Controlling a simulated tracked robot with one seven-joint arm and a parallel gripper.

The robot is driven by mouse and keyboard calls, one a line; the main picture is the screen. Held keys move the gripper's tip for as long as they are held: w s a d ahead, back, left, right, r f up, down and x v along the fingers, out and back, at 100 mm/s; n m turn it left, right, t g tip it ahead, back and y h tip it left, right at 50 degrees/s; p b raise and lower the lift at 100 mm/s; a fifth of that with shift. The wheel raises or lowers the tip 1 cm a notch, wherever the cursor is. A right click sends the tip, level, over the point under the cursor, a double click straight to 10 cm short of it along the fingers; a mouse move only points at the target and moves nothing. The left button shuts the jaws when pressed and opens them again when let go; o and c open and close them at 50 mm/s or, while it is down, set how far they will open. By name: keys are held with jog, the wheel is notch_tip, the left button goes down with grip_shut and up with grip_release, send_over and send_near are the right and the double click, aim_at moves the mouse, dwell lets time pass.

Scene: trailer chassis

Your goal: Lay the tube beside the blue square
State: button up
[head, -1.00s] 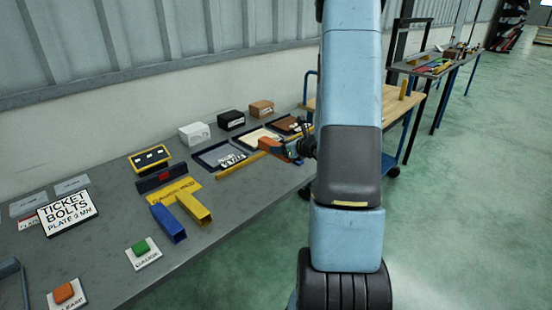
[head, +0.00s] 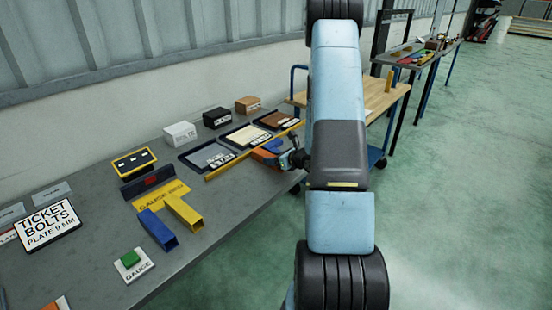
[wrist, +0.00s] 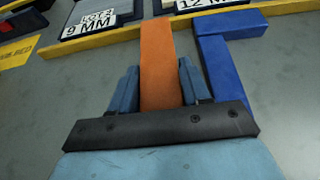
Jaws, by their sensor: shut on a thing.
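My gripper (wrist: 159,78) is shut on an orange tube (wrist: 158,45), which sticks out beyond the two blue fingers in the wrist view. In the head view, the orange tube (head: 264,157) shows at the bench's right part. The blue square (wrist: 226,62) is an L-shaped piece just right of the tube in the wrist view, with a narrow gap between its long leg and my right finger. The blue square (head: 272,145) is partly hidden in the head view. I cannot tell whether the tube touches the bench.
A yellow strip (head: 226,169) runs along the bench just past the tube and square. Labelled trays (head: 190,164) and small boxes (head: 180,134) stand behind it. To the left lie a yellow gauge mat with blue (head: 157,229) and yellow (head: 183,212) bars. Bare bench lies in front.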

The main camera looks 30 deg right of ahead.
jog(key=o, duration=1.3)
jog(key=shift+r, duration=0.1)
